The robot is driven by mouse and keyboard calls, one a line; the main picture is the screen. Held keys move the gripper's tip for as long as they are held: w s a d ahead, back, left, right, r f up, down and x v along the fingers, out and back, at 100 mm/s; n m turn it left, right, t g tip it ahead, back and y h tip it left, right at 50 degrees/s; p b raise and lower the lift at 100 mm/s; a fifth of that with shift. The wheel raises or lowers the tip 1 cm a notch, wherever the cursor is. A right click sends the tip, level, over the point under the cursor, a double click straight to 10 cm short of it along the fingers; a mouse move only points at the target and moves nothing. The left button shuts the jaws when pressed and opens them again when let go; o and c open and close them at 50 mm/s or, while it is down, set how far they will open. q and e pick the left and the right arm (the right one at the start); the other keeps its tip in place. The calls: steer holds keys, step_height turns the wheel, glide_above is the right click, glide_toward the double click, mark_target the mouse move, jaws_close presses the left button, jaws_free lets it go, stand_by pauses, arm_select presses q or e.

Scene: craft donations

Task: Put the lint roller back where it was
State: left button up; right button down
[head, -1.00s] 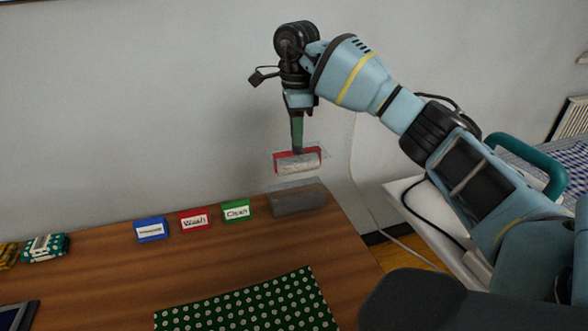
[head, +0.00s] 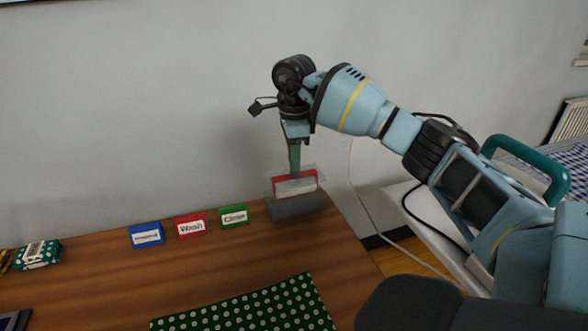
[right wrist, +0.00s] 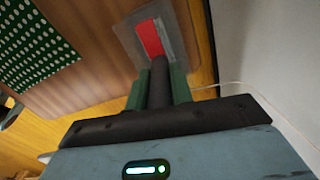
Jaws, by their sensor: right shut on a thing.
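The lint roller (head: 294,187) has a red and whitish head and a dark handle. My right gripper (head: 294,168) is shut on the handle and points down, with the head below its fingertips. The roller's head is level with the clear upper walls of a grey holder (head: 297,208) at the table's back right corner, and looks to be inside them. I cannot tell whether it rests on the bottom. In the right wrist view the handle (right wrist: 159,80) lies between the green fingers, and the red head (right wrist: 150,38) shows within the holder's outline. My left gripper is out of view.
Blue (head: 146,234), red (head: 191,225) and green (head: 234,215) label blocks stand left of the holder on the wooden table (head: 90,280). A green dotted cloth (head: 250,308) lies in front. The wall (head: 120,110) is close behind. A cable (head: 357,190) hangs at the right.

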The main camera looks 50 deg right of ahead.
mark_target(294, 176)
steer(key=shift+f, duration=1.85)
steer(key=shift+f, duration=0.45)
steer(key=c, duration=1.2)
jaws_free()
steer(key=shift+c, duration=0.2)
steer(key=shift+r, duration=0.1)
step_height(294, 176, up, 13)
steer(key=shift+f+p, duration=0.15)
steer(key=shift+p, duration=0.45)
